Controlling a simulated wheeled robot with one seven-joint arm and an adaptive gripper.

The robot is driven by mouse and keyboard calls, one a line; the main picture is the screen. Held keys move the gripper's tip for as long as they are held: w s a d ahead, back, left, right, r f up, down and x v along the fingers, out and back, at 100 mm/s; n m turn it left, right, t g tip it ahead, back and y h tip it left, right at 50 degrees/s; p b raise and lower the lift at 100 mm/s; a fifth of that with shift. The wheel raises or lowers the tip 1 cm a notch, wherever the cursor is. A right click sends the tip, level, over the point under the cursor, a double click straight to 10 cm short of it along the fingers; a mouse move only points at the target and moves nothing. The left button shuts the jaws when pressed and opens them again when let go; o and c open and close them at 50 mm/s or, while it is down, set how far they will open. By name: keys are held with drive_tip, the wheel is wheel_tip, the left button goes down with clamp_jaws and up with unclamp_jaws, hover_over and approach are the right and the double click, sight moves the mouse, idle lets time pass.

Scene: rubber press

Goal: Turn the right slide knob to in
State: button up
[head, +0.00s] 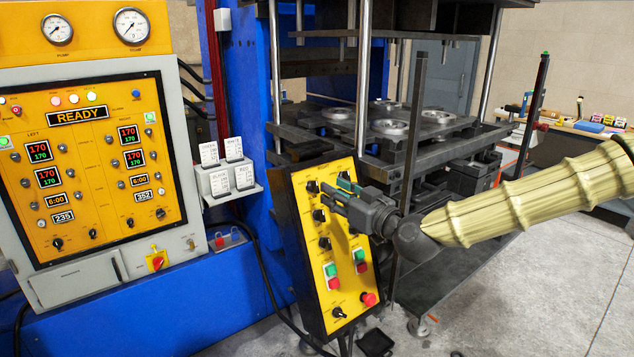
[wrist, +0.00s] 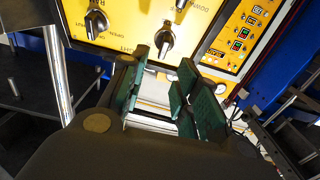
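A tilted yellow control panel (head: 322,262) stands in front of the press and carries several black rotary knobs. An upper knob (head: 313,187) and a middle knob (head: 319,215) show beside my gripper (head: 344,188). In the wrist view, one knob (wrist: 165,41) with a light pointer lies just beyond my gripper (wrist: 163,82), and another knob (wrist: 96,21) lies to its upper left. The labels are too small to tell surely which is the right slide knob. My green-padded fingers are apart with nothing between them. Part of the panel is hidden behind my gripper.
Green and red buttons (head: 331,276) and a lower knob (head: 339,312) sit below on the panel. A dark vertical post (head: 412,130) rises close beside my arm. The press table (head: 390,140) is behind. A large control cabinet (head: 90,165) stands at left.

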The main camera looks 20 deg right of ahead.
sight(317, 183)
drive_tip(key=shift+p+x, duration=1.15)
drive_tip(key=shift+x, duration=2.15)
drive_tip(key=shift+f, duration=0.1)
